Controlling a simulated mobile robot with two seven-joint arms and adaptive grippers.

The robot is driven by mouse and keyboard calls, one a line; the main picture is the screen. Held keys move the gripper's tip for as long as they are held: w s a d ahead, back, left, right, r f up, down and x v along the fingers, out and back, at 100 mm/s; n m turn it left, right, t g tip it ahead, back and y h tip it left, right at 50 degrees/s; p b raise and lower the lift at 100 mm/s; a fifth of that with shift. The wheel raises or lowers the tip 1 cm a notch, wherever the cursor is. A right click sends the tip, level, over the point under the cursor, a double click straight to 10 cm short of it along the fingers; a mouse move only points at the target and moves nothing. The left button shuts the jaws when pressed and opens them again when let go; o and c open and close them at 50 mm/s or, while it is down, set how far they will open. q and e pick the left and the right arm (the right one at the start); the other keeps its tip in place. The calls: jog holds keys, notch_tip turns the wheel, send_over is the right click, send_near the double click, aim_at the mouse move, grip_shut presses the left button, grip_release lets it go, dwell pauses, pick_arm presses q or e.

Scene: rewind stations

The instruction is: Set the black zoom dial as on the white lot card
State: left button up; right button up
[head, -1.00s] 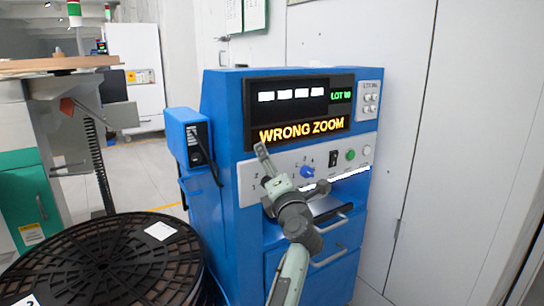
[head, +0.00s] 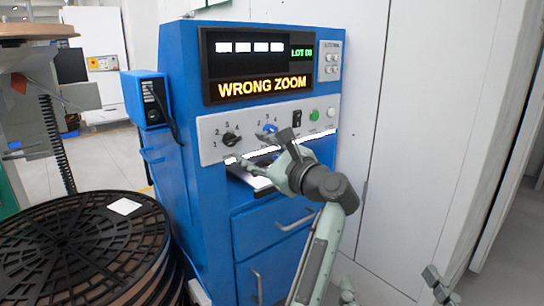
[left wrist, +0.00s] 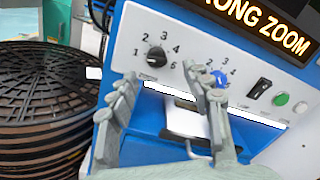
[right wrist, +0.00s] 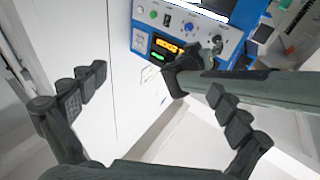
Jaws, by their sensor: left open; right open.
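The black zoom dial (head: 231,140) is on the grey panel of the blue machine, with numbers around it. It also shows uncovered in the left wrist view (left wrist: 156,58); its pointer setting is too small to read surely. My left gripper (head: 256,152) is open and empty in front of the panel, below and right of the black dial, apart from it. In the left wrist view its fingers (left wrist: 170,95) sit below the dial. My right gripper (right wrist: 158,100) is open and empty, away from the machine. A white card (head: 125,206) lies on the black reel; its text is unreadable.
A blue dial (head: 270,129) is right of the black one, partly behind a left finger in the left wrist view. A black switch (head: 297,118) and green button (head: 314,114) are further right. The screen (head: 262,88) reads WRONG ZOOM. Stacked reels (head: 70,250) stand at left.

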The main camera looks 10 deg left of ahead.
aim_at(233, 142)
pick_arm(q)
jog(key=shift+n, duration=0.6)
jog(key=x, duration=0.7)
jog(key=shift+a+f, duration=0.25)
jog(key=shift+a, duration=0.1)
pick_arm(e)
jog(key=shift+s+r+t, duration=0.25)
jog(key=shift+r, duration=0.3)
jog(key=shift+s+r+t, duration=0.2)
jog(key=shift+r+t, duration=0.05)
jog(key=shift+r, duration=0.25)
jog(key=shift+d, duration=0.1)
